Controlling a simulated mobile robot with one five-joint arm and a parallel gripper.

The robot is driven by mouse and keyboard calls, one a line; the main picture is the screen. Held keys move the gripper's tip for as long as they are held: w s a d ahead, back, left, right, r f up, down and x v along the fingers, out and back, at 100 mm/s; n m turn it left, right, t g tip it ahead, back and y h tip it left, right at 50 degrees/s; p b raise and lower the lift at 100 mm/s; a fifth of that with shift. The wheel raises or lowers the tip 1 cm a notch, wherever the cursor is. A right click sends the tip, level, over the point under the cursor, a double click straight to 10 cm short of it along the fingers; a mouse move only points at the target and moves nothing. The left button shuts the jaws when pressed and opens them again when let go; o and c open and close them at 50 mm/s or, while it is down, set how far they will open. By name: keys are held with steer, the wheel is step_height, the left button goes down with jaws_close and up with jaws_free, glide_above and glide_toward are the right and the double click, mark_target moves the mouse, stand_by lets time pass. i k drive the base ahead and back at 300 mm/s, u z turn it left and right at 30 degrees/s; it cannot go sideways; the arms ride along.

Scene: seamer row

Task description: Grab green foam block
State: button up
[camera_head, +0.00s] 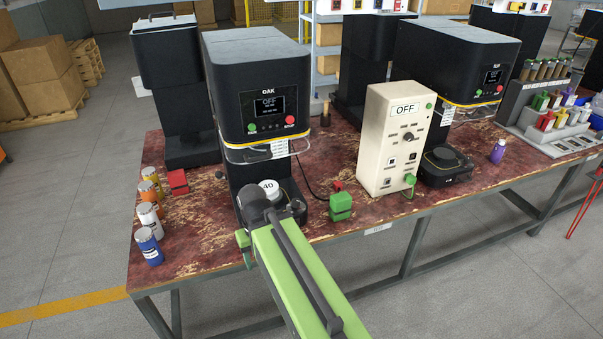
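A small green block (341,207) sits on the worn red tabletop, right of the OAK machine's base and left of the beige control box. It looks like the green foam block. A red part shows at its top back edge; I cannot tell whether it is joined to it. My green and black arm reaches in from the bottom, and its dark rounded end is left of the block, in front of the machine. The block stands apart from my arm.
The OAK seaming machine (255,85) stands behind my arm, with a round can marked 40 (269,188) at its base. The beige box (391,140) reads OFF. Several cans line the left table edge near a red block (178,182).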

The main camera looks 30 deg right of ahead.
mark_target(340, 206)
steer(key=u, duration=2)
steer(key=k, duration=1.4)
steer(key=z, duration=0.95)
steer(key=i, duration=1)
steer(key=z, duration=0.05)
